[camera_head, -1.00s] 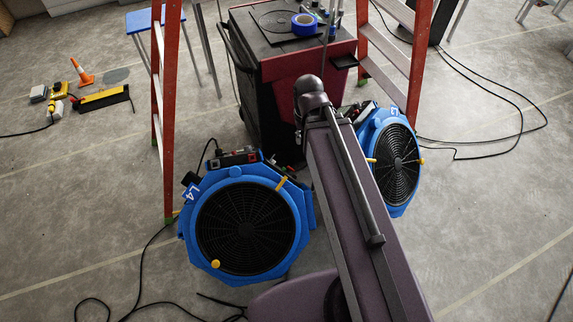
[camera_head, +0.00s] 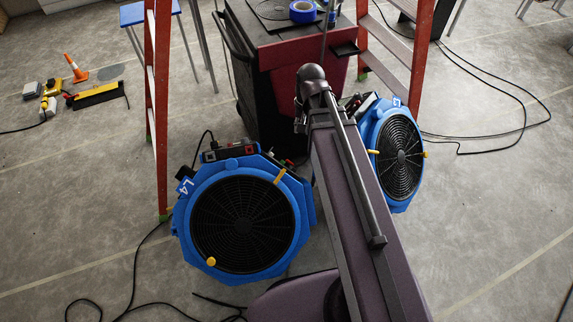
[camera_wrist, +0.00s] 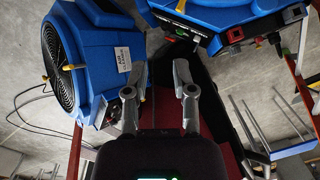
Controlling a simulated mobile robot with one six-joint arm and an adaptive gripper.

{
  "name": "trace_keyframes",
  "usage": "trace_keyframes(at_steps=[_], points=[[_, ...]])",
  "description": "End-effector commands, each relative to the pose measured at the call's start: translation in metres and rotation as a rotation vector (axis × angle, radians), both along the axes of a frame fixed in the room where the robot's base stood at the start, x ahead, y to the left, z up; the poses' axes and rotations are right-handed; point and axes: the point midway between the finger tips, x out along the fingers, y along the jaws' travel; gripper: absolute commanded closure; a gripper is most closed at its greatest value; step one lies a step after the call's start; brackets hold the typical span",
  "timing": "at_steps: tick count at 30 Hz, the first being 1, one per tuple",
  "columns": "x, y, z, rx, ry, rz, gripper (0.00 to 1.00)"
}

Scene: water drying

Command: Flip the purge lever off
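A blue air mover marked L4 (camera_head: 305,215) stands front left in the head view, with yellow pieces at its grille and a control panel (camera_head: 228,151) on top. A second blue air mover (camera_head: 368,135) stands right, behind my arm. In the wrist view, one blue unit with a round grille and white label (camera_wrist: 95,50) is left. Another blue unit (camera_wrist: 205,14) is upper right, with a red switch (camera_wrist: 235,34) on its dark panel. My gripper (camera_wrist: 161,72) is open and empty, its fingers pointing between these units, touching neither. I cannot tell which part is the purge lever.
A dark red and black cart (camera_head: 270,90) with blue tape (camera_head: 303,11) stands behind the air movers. Red ladder legs (camera_head: 157,110) (camera_head: 421,60) flank it. Black cables (camera_head: 133,275) lie on the floor. Tools and an orange cone (camera_head: 75,68) are far left.

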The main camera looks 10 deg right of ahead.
Motion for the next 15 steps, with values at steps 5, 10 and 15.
trace_keyframes(at_steps=[5, 10, 15], points=[[0.021, -0.002, -0.036, 0.026, 0.022, -0.131, 0.66], [0.038, -0.004, -0.062, 0.049, 0.045, -0.257, 0.66], [0.055, -0.006, -0.088, 0.072, 0.072, -0.383, 0.66]])
